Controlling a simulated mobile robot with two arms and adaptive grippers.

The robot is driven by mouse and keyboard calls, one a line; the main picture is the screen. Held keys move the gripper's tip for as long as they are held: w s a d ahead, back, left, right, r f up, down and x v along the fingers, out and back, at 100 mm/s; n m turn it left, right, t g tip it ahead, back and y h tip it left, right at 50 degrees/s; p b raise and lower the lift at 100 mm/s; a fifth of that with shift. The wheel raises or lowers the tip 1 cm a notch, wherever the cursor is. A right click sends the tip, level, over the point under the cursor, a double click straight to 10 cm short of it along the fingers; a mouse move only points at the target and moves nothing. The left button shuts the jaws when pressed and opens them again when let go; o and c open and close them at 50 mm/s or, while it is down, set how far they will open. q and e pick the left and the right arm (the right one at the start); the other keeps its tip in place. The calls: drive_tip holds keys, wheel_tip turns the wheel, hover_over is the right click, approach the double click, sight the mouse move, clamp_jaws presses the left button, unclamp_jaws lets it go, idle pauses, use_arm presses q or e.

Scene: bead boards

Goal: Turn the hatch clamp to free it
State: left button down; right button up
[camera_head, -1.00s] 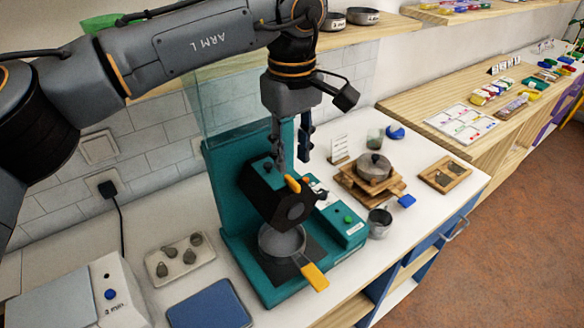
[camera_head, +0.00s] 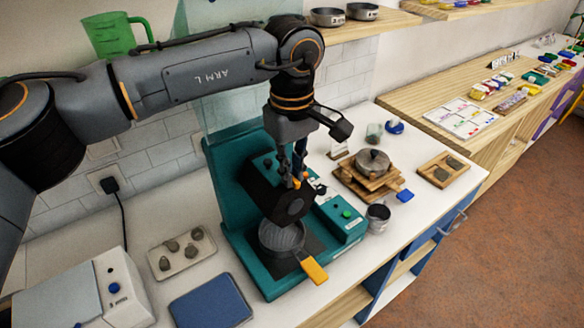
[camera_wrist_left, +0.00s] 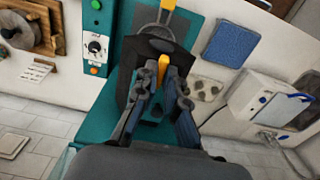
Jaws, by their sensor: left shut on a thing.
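A teal machine (camera_head: 222,165) stands on the white counter and carries a black drum-like body (camera_head: 262,195). The yellow hatch clamp (camera_head: 297,183) is on the drum's upper side, mostly hidden by my fingers in the head view. My left gripper (camera_head: 294,176) points down from above and is shut on the clamp. In the left wrist view the yellow clamp (camera_wrist_left: 163,66) shows between the two fingertips (camera_wrist_left: 163,80). A round metal pan (camera_head: 281,238) with a yellow handle (camera_head: 314,270) sits under the drum. My right gripper is not in view.
A tray of dark lumps (camera_head: 180,254), a blue mat (camera_head: 210,302) and a white device (camera_head: 115,288) are at the left. A pot on wooden boards (camera_head: 373,162), a metal cup (camera_head: 378,217) and a wooden tray (camera_head: 443,169) stand at the right.

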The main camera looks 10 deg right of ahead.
use_arm(q)
drive_tip(key=shift+f+n+b, duration=0.15)
drive_tip(key=shift+n+b, duration=1.35)
drive_tip(key=shift+n, duration=0.3)
drive_tip(key=n+b, duration=0.2)
drive_tip(key=n, duration=0.3)
drive_tip(key=shift+b, duration=0.35)
drive_tip(key=n+b, duration=0.1)
drive_tip(key=n, duration=0.4)
drive_tip(key=shift+b, duration=0.3)
drive_tip(key=n+b, duration=0.1)
drive_tip(key=n, duration=0.3)
drive_tip(key=shift+r, duration=0.2)
drive_tip(key=shift+n, duration=0.3)
drive_tip(key=c, duration=1.4)
unclamp_jaws()
